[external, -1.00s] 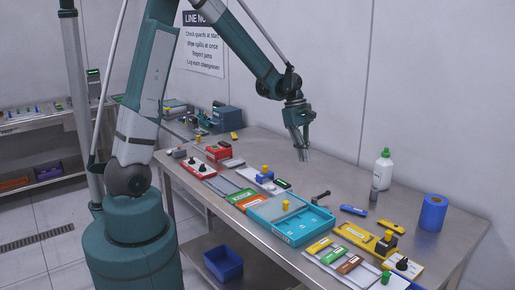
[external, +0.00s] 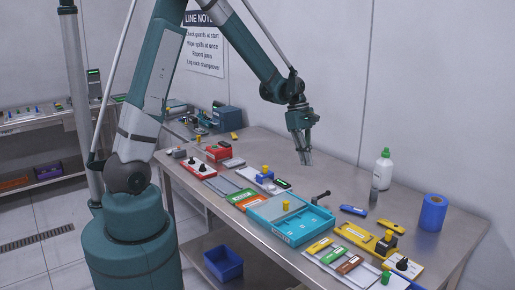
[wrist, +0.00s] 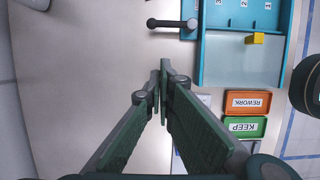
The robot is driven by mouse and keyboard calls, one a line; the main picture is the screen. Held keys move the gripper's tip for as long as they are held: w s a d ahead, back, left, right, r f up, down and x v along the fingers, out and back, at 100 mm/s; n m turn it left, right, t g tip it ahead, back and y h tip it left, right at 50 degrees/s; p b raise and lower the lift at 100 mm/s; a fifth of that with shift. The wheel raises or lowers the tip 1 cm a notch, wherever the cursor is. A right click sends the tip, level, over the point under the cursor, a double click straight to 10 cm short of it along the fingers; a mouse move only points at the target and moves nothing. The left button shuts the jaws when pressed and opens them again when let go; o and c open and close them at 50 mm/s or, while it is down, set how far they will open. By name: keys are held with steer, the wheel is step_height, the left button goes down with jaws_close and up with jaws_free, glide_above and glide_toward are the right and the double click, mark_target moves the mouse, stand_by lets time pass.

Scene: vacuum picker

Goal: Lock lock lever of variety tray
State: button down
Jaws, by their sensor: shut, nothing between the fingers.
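The blue variety tray (external: 310,221) lies on the steel bench; it also shows in the wrist view (wrist: 199,55) at the top right. The lock lever (external: 321,195), a dark bar with a round knob, sticks out from the tray's far side. In the wrist view the lever (wrist: 170,23) points left from the tray edge, its knob at the free end. My gripper (external: 307,163) is above the bench behind the tray, apart from the lever. In the wrist view my gripper (wrist: 162,88) is shut and empty, with the lever beyond its fingertips.
A yellow piece (wrist: 255,39) sits in the tray. Orange REWORK (wrist: 247,103) and green KEEP (wrist: 238,128) bins lie beside it. Bench behind the lever is clear.

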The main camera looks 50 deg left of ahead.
mark_target(321, 197)
steer(key=x, duration=0.9)
steer(key=shift+d+f, duration=0.1)
steer(key=shift+f, duration=0.05)
steer(key=shift+d+f, duration=0.1)
steer(key=shift+d, duration=0.9)
steer(key=shift+d+f, duration=0.2)
steer(key=shift+d, duration=0.75)
